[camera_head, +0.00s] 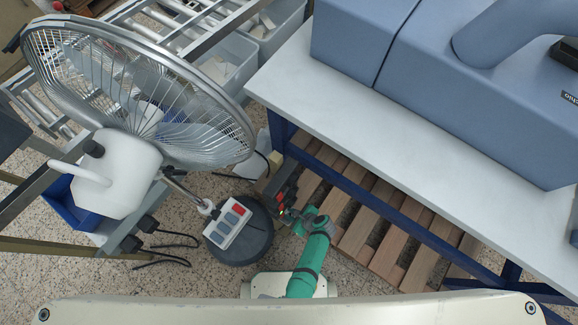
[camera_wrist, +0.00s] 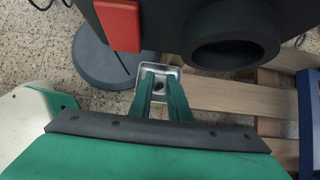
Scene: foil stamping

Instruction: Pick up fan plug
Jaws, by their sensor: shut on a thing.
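My gripper (camera_wrist: 158,98) points down from the green arm in the wrist view. Its two green fingers close in on a small pale grey, square-edged piece with a dark middle, the fan plug (camera_wrist: 159,74), as far as the small view lets me tell. In the head view my gripper (camera_head: 286,213) is beside the fan's round grey base; the plug cannot be made out there. The standing fan (camera_head: 135,95) has a silver cage and a white motor housing (camera_head: 112,172). Its round base (camera_head: 250,245) also shows in the wrist view (camera_wrist: 98,62).
A white control panel (camera_head: 226,229) with red and blue-grey buttons sits above the fan base. A wooden pallet (camera_head: 355,225) lies under the white-topped table (camera_head: 300,85). Black cables (camera_head: 165,246) lie on the speckled floor. A dark block with a red panel (camera_wrist: 119,25) crowds the wrist view.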

